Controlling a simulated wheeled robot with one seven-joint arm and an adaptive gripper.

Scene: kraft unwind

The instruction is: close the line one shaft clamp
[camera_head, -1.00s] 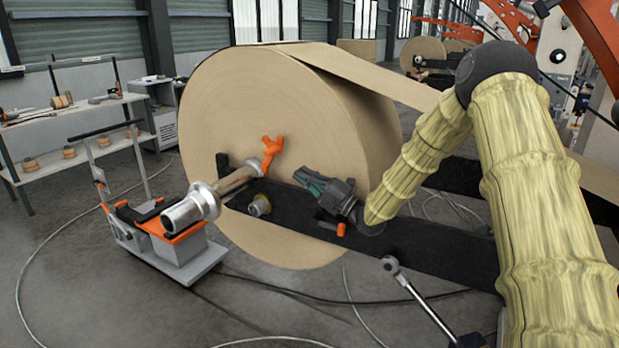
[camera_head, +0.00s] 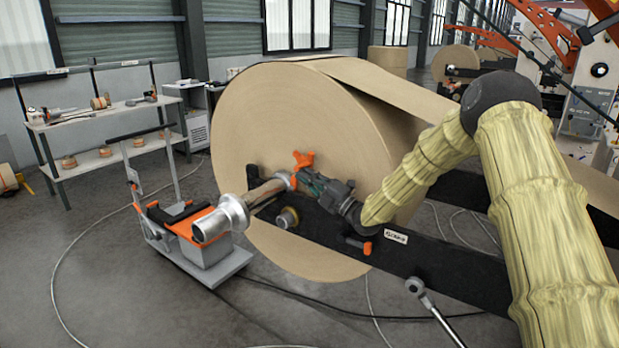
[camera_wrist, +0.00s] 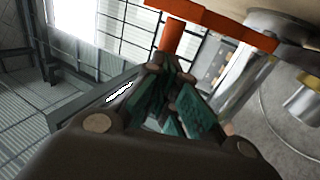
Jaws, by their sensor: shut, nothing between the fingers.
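The orange shaft clamp handle (camera_head: 303,158) stands raised in front of the big kraft roll, where the metal shaft (camera_head: 222,218) leaves it. My gripper (camera_head: 302,178) is at the right side of this clamp, its fingertips overlapping or just below the orange part. In the wrist view the orange clamp (camera_wrist: 215,20) crosses the top, with an orange post (camera_wrist: 172,36) just beyond my shut green-padded fingers (camera_wrist: 170,78). The fingers hold nothing. Whether they touch the orange post cannot be told. The clamp's lower part is partly hidden by my gripper.
The kraft roll (camera_head: 290,115) rises right behind the clamp. A black arm (camera_head: 440,255) with a small orange handle (camera_head: 358,245) runs below my gripper. A grey-orange cart (camera_head: 205,255) stands under the shaft's free end. A shelf (camera_head: 105,115) stands at left.

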